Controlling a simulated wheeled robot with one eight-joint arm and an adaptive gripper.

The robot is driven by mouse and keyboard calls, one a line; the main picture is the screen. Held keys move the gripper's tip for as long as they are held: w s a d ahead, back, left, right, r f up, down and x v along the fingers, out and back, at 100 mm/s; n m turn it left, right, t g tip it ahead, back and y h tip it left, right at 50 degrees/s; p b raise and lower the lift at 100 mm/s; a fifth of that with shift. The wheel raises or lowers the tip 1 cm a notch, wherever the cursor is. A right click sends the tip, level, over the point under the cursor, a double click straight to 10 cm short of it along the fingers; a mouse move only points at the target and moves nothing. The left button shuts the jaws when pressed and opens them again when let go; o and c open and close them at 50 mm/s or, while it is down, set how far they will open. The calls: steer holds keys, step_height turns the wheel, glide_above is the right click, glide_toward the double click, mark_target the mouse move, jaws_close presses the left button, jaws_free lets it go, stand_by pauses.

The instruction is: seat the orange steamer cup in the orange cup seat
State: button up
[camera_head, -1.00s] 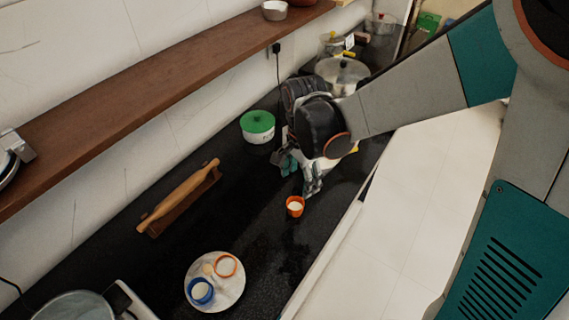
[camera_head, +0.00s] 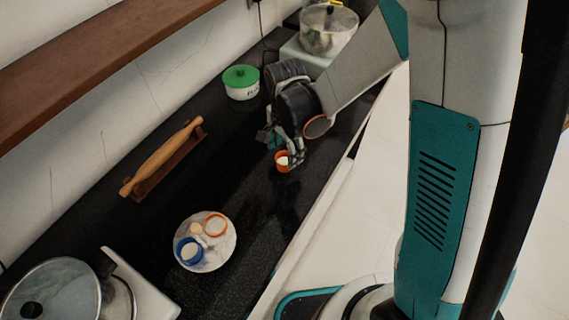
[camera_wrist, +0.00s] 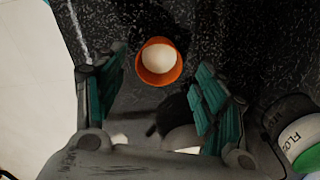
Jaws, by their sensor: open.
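The orange steamer cup (camera_head: 282,162) stands on the black counter, with something white inside it. In the wrist view the orange cup (camera_wrist: 159,62) is upright, just beyond and between my open fingertips. My gripper (camera_wrist: 160,75) is open and empty, its teal-padded fingers apart. In the head view my gripper (camera_head: 281,142) is low over the counter at the cup's far side, and I cannot tell whether it touches it.
A small wooden piece (camera_head: 196,228) lies on the plate. A rolling pin (camera_head: 160,158) rests on its stand to the left. A green-lidded pot (camera_head: 241,82) is behind my gripper. A pan (camera_head: 50,295) is at bottom left. The counter between cup and plate is clear.

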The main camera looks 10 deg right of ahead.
mark_target(284, 159)
step_height(284, 159, down, 4)
steer(key=shift+s+a+f+b, duration=0.1)
steer(key=shift+b, duration=0.75)
steer(key=c, duration=1)
